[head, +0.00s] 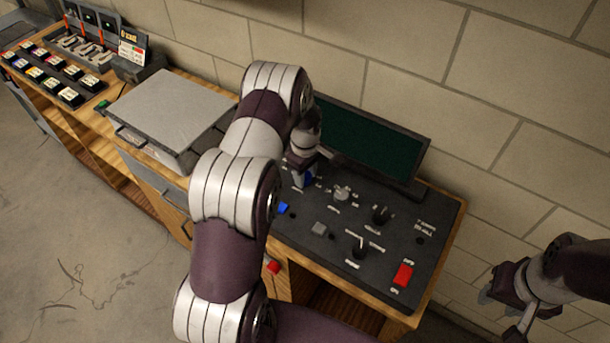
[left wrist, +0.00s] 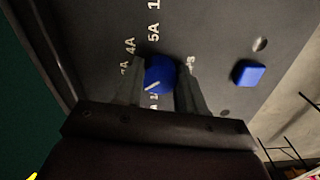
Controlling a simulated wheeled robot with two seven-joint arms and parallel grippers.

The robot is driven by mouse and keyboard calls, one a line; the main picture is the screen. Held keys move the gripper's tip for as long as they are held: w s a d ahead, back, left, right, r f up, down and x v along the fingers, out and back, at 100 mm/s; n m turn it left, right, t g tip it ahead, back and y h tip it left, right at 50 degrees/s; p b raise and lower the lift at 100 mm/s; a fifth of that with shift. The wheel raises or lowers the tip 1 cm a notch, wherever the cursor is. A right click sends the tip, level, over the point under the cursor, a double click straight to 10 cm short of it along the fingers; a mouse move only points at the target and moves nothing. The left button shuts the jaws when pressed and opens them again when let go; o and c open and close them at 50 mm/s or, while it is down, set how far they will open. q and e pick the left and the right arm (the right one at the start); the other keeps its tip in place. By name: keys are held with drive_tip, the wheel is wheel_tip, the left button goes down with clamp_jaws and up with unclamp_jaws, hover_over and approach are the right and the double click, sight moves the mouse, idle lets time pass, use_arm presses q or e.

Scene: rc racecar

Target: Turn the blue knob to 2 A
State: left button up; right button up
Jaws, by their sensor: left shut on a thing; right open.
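The blue knob (left wrist: 160,76) sits on the dark control panel (left wrist: 215,25), with white marks such as 4A and 5A around it. A white pointer line on the knob runs slantwise, toward the lower left in the left wrist view. I cannot tell which mark it points at. My left gripper (left wrist: 160,85) is shut on the knob, one finger on each side, and hides some of the marks. In the head view my left gripper (head: 303,175) is at the panel's back left, mostly covering the knob. My right gripper (head: 502,305) is open and empty, off the panel's right side.
A blue square button (left wrist: 249,72) is beside the knob. The panel also has a grey knob (head: 342,193), black knobs (head: 381,214), a grey button (head: 319,229) and a red switch (head: 403,274). A dark screen (head: 370,142) stands behind. A grey box (head: 170,108) is to the left.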

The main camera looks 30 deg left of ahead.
sight(306, 176)
use_arm(q)
drive_tip(key=shift+r+n, duration=0.1)
drive_tip(key=shift+n, duration=0.3)
drive_tip(key=o, duration=1)
drive_tip(key=shift+o, duration=0.2)
drive_tip(key=shift+w+r+b, duration=0.1)
drive_tip(key=shift+r+b, duration=0.2)
wheel_tip(306, 176, up, 12)
drive_tip(key=b, duration=0.3)
